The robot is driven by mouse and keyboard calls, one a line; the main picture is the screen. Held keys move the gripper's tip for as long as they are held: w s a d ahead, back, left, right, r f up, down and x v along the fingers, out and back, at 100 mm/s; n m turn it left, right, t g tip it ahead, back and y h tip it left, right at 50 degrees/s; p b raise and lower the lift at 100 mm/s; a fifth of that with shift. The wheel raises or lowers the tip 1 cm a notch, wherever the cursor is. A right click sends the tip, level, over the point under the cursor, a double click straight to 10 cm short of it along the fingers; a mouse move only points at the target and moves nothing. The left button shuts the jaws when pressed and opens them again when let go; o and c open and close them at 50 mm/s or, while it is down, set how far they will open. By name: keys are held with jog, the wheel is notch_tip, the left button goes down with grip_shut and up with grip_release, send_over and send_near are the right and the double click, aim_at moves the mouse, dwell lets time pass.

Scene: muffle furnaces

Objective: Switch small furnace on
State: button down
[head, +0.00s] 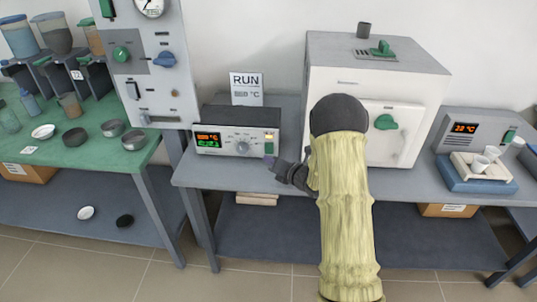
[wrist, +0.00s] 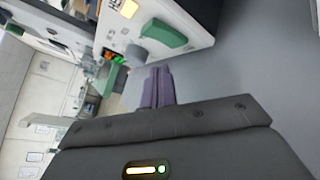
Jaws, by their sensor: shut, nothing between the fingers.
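A control box (head: 238,130) with a dark top and pale front stands on the grey bench, left of a white furnace (head: 335,88) with a green door handle. Its display (head: 208,140) shows lit orange and green digits; a round knob (head: 242,147) is mid-front. A green switch (head: 269,148) sits at its right end, below a lit amber lamp. In the wrist view the green switch (wrist: 164,34) and grey knob (wrist: 131,53) are near the fingertips. My gripper (head: 270,162) is shut and empty, just below and in front of the switch; I cannot tell whether it touches.
A RUN sign (head: 246,88) stands behind the control box. A tall gauge panel (head: 150,60) is at the left, beside a green-topped bench with dishes. At the right are a grey unit (head: 475,128) with an orange display and a blue tray (head: 482,180) with white cups.

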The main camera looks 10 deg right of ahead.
jog(key=shift+s+a+r+b, duration=0.1)
jog(key=shift+s+a+b, duration=0.15)
jog(key=shift+s, duration=0.4)
jog(key=shift+s+a+r+b, duration=0.15)
jog(key=shift+s+b, duration=0.15)
jog(key=shift+s, duration=0.35)
jog(key=shift+s+a+b, duration=0.2)
jog(key=shift+s+b, duration=0.05)
jog(key=shift+s, duration=0.4)
